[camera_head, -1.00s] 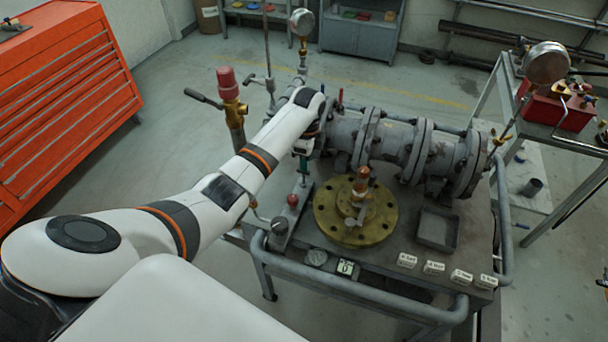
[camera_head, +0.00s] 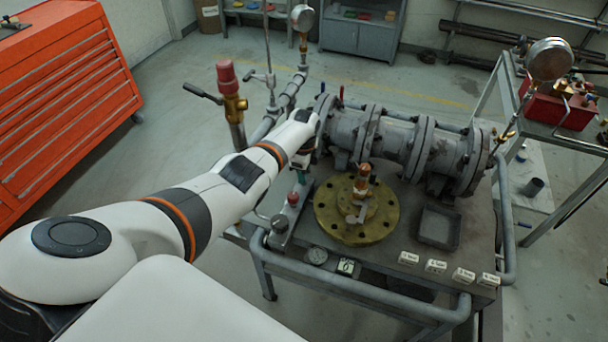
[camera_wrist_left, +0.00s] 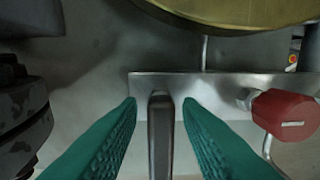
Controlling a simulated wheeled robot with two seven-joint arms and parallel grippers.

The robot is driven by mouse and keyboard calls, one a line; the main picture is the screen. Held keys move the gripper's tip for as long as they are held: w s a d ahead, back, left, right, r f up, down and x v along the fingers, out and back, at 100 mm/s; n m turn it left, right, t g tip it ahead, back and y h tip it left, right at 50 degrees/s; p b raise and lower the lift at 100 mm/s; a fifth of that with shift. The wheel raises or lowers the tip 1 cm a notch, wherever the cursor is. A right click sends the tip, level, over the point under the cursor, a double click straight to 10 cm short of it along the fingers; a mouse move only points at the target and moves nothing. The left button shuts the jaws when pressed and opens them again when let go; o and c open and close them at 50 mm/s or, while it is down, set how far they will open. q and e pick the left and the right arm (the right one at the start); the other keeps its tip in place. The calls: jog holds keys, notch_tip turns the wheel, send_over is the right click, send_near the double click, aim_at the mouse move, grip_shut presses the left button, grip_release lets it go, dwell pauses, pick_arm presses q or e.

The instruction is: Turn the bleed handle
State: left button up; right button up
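My left gripper (camera_head: 302,178) points down at the left end of the bench, its teal fingers partly hidden under my wrist in the head view. In the left wrist view, its two ridged fingers (camera_wrist_left: 160,106) are apart. A narrow dark bar-shaped handle (camera_wrist_left: 160,135), likely the bleed handle, lies between them, with a visible gap on each side. Behind it is a pale metal plate (camera_wrist_left: 225,82). A red knob (camera_wrist_left: 287,114) is to the right of the fingers; a red knob also shows in the head view (camera_head: 293,198). My right gripper is not in view.
A round brass flange (camera_head: 340,230) sits right of the gripper; its edge shows in the wrist view (camera_wrist_left: 240,12). Grey flanged piping (camera_head: 390,140) runs behind. A grey tray (camera_head: 438,228) and small labels lie at right. An upright brass valve (camera_head: 232,105) stands left.

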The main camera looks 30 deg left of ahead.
pick_arm(q)
jog(key=shift+f, duration=0.15)
jog(key=shift+c, duration=0.2)
grip_shut()
